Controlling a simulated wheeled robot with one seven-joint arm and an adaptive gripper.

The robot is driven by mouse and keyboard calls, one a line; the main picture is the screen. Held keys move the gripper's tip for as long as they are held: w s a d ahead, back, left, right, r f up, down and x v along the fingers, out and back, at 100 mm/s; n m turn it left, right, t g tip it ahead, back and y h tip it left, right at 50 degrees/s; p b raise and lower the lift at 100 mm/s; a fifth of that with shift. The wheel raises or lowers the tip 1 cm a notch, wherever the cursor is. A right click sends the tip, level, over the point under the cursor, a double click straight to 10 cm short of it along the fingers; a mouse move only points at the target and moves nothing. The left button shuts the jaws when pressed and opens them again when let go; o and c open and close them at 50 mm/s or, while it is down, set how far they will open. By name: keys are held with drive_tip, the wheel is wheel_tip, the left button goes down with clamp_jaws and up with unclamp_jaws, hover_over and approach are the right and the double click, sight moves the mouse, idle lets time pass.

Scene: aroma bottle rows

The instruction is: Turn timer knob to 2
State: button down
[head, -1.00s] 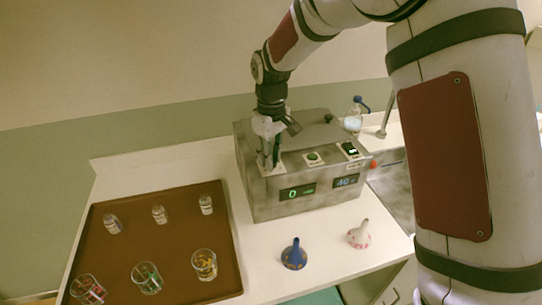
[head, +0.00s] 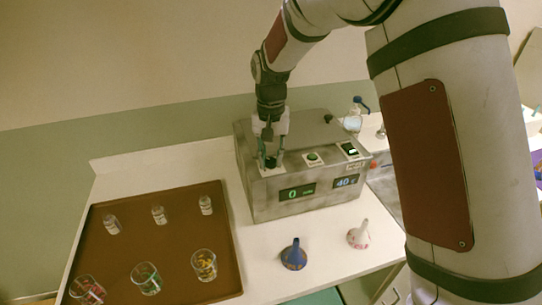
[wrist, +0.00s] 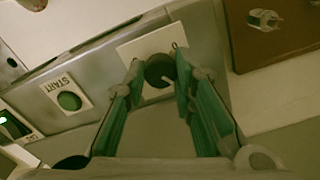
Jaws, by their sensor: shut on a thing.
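The timer knob (wrist: 160,71) is a dark round knob with a pale pointer line, on a white plate on top of the steel machine (head: 262,203). My gripper (wrist: 158,72) has its two green-padded fingers closed around the knob, one on each side. In the head view my gripper (head: 270,158) points down over the machine's top left front corner and largely hides the knob. The timer display (head: 297,192) on the machine's front shows a green 0. The knob's scale marks cannot be read.
A green START button (head: 313,157) and a switch (head: 350,149) sit right of the knob. The second display (head: 346,181) reads about 40. A brown tray (head: 225,240) with vials and glasses lies left. Blue (head: 294,255) and white (head: 359,234) funnels stand in front.

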sight(270, 160)
drive_tip(key=shift+m, duration=0.8)
drive_tip(key=c, duration=1.3)
unclamp_jaws()
drive_tip(key=shift+r, duration=0.1)
wheel_tip(270, 160, up, 12)
drive_tip(key=shift+f, duration=0.1)
